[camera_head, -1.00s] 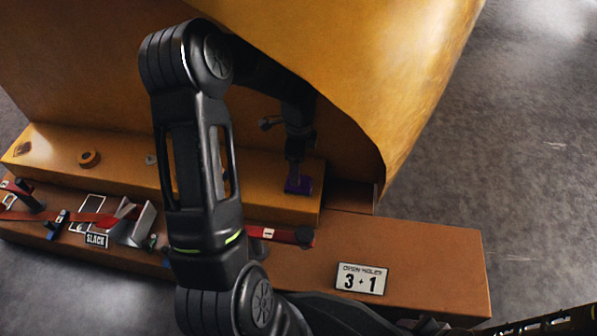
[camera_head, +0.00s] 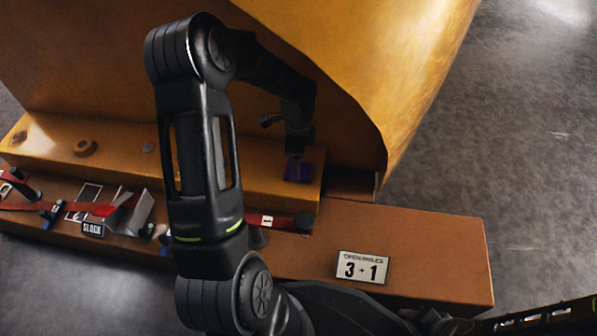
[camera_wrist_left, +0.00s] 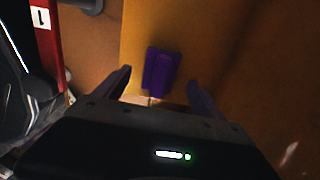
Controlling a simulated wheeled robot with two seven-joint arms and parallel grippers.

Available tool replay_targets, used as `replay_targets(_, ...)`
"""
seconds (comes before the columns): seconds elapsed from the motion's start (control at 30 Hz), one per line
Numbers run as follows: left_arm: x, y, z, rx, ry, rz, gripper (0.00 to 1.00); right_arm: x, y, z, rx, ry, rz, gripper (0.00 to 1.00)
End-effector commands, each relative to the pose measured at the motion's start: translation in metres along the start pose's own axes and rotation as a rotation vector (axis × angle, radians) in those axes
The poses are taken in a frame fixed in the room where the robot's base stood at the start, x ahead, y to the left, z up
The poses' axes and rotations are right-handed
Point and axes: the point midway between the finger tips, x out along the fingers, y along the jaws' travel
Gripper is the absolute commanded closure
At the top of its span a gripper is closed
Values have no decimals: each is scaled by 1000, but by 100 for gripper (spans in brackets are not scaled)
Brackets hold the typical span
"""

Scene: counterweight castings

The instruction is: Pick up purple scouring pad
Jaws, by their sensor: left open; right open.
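The purple scouring pad (camera_head: 306,166) lies on the yellow ledge near its right end, partly hidden by my left wrist in the head view. In the left wrist view the pad (camera_wrist_left: 161,72) lies just ahead of my left gripper (camera_wrist_left: 158,85), roughly between its two spread fingers. The left gripper is open and holds nothing; I cannot tell whether a finger touches the pad. My right gripper (camera_head: 430,322) is at the bottom edge of the head view, largely cut off, open and far from the pad.
A large yellow curved casting wall (camera_head: 375,60) rises behind the ledge. A brown lower step (camera_head: 440,250) carries a "3 1" sign (camera_head: 362,268), a red strap (camera_head: 285,222) and a "SLACK" tag (camera_head: 92,229). Grey floor is clear at right.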

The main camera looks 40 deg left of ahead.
Motion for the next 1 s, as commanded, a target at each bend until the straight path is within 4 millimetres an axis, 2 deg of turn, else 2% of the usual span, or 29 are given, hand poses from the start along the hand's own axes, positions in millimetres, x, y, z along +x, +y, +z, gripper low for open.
replay_targets(0.03,15,0,0,0,0,1,20,12,4,0,1,2,-1,48)
replay_targets(0.23,36,-1,0,0,1,0,20,21,8,-2,2,2,-4,48)
replay_targets(0.87,36,-1,0,0,0,0,20,19,7,-2,3,1,-4,48)
replay_targets(1.0,36,-1,0,0,0,0,31,19,7,-2,3,1,-4,48)
